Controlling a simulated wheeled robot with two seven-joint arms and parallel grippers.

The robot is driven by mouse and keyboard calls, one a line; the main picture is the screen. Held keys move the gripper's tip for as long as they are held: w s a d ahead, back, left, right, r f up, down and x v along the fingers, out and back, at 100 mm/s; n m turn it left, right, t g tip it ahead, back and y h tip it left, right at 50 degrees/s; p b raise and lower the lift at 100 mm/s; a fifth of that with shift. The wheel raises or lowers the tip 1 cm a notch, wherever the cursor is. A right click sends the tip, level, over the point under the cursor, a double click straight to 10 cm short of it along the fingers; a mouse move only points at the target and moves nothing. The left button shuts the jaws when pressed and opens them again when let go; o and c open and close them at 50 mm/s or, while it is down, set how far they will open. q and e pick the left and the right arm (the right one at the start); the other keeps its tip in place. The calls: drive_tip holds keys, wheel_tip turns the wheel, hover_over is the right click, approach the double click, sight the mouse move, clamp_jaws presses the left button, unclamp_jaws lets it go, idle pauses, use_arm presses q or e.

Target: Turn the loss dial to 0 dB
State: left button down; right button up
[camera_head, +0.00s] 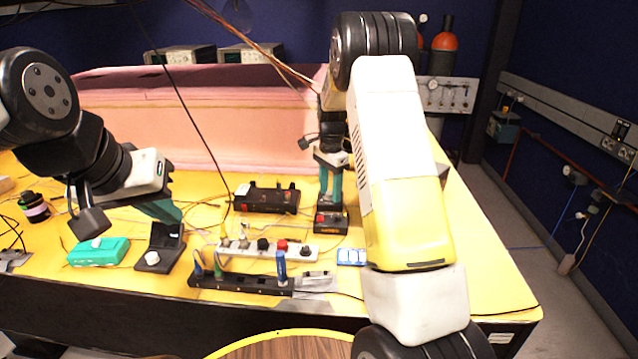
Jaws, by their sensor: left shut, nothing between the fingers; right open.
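No dial label is legible, so I cannot tell which knob is the loss dial. A black box (171,236) with a white round knob (152,258) stands at the left front of the table. A green box (113,252) with a pale knob lies left of it. A white strip (300,253) carries several small knobs, one red. My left gripper (178,217) is shut and empty, its teal fingers just above and behind the black box. My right gripper (329,202) is open, pointing down over a small black and orange box (331,222); contact is unclear.
A black power-strip-like bar (240,284) lies in front of the white strip. A black device (266,198) sits behind it. Pink foam walls (220,120) rise at the back. Loose cables cross the yellow table (480,270). The table's right side is clear.

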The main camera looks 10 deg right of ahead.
drive_tip(key=shift+c, duration=0.5)
clamp_jaws()
drive_tip(key=shift+n, duration=0.4)
drive_tip(key=n, duration=0.3)
drive_tip(key=shift+n, duration=0.4)
drive_tip(key=n, duration=0.3)
drive_tip(key=shift+n, duration=0.3)
drive_tip(key=n, duration=0.3)
drive_tip(key=shift+n, duration=0.3)
drive_tip(key=shift+d+n, duration=0.1)
drive_tip(key=shift+n, duration=1.9)
